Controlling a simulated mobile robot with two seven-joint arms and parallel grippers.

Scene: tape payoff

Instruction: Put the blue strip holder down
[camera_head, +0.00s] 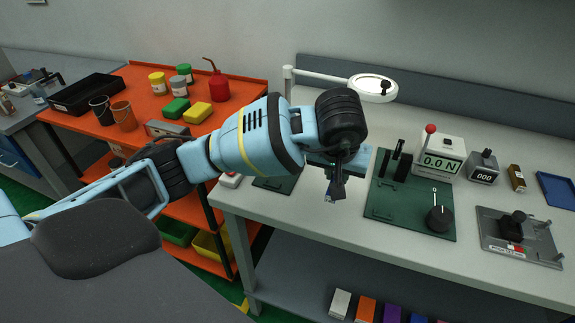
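My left arm reaches in from the left, and my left gripper (337,188) points down over the front of the grey workbench (300,222). A blue piece (320,158), which looks like the blue strip holder, shows behind and on both sides of the fingers. A small pale blue bit shows by the fingertips. The fingers are seen nearly edge-on and hide the middle of the blue piece. I cannot tell whether they grip it or whether it touches the bench. My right gripper is not in view.
A dark green plate (275,184) lies left of the gripper. A green fixture (395,212) with a black knob stands close right. A counter box (440,155), a grey fixture (520,238) and a blue tray (558,190) are farther right. A magnifier lamp (373,88) stands behind.

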